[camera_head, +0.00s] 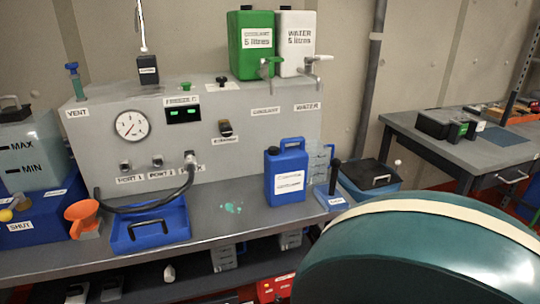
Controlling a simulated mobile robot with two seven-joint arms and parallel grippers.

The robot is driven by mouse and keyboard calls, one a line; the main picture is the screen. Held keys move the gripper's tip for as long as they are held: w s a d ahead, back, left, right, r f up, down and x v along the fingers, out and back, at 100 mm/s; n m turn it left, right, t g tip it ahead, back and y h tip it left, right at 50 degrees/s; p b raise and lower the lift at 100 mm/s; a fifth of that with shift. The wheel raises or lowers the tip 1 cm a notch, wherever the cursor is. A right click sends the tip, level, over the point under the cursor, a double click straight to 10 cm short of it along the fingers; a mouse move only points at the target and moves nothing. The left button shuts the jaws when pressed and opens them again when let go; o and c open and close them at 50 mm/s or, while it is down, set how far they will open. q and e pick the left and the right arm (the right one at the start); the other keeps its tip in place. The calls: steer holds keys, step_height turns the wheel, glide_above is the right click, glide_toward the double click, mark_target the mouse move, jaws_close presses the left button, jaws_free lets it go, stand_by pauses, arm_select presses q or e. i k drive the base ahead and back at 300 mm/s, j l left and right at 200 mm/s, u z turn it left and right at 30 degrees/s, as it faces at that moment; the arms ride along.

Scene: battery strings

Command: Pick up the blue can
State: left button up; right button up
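The blue can (287,172) stands upright on the grey workbench (240,215), right of the centre of the head view. It has a top handle, a dark cap at its upper left and a white label on its front. Its front is unobstructed. Neither of my grippers shows in the view, so nothing is seen touching the can.
Behind the can is a grey panel unit (262,132) with a gauge (130,126). A blue tray (150,228) and an orange funnel (83,215) are left. A small green spill (231,208) lies left of the can. A clear measuring container (319,165) stands close on its right.

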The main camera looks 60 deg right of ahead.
mark_target(286, 168)
steer(key=z, duration=1.85)
